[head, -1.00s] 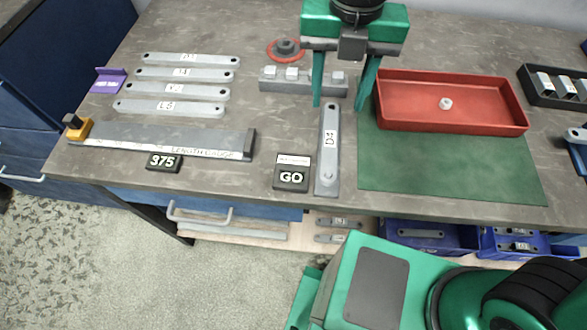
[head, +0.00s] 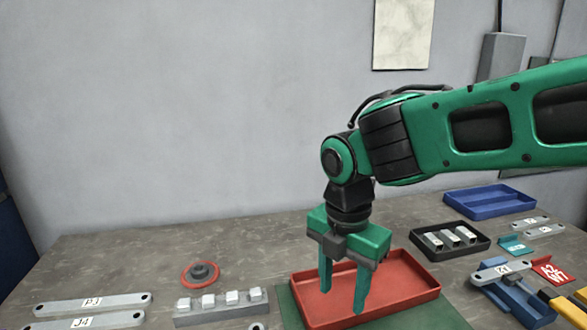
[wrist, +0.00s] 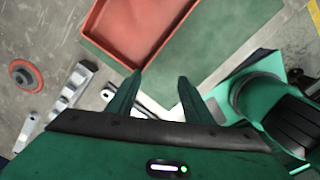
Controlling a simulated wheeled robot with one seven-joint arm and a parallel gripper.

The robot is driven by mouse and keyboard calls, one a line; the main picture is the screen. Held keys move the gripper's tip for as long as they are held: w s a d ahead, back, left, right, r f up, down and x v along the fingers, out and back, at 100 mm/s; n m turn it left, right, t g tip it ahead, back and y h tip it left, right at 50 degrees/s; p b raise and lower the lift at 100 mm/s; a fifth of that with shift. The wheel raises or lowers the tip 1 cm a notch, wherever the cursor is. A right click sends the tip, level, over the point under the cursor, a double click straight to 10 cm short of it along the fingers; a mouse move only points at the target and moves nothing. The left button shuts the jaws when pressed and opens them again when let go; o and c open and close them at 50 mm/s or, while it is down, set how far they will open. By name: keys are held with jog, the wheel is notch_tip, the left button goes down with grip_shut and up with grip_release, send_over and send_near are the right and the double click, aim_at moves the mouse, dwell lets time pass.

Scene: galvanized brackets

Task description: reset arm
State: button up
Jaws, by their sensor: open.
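My gripper (head: 342,290) is open and empty, with its fingers pointing down. In the head view it hangs above the red tray (head: 425,290), in front of the tray's left part. In the wrist view the two fingers of my gripper (wrist: 155,95) are spread apart, with a grey bracket partly showing between and below them. The red tray (wrist: 122,55) lies ahead of the fingertips on the green mat (wrist: 205,52). My arm reaches in from the right of the head view.
A grey block with several light pegs (head: 222,308) and a red ring with a dark knob (head: 201,273) lie left of my gripper. Labelled brackets (head: 92,303) lie at the far left. A black tray (head: 450,241) and a blue tray (head: 488,201) stand to the right.

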jog(key=s+d+m, duration=0.2)
jog(key=d+m, duration=1.5)
jog(key=d, duration=0.3)
jog(key=s+d+f+m, duration=0.3)
jog(key=s+d+m, duration=0.8)
jog(key=m, duration=0.5)
jog(key=shift+s+d+f+m+y, duration=0.3)
jog(key=shift+s+d+m, duration=0.1)
jog(key=shift+d, duration=0.3)
jog(key=shift+w, duration=0.1)
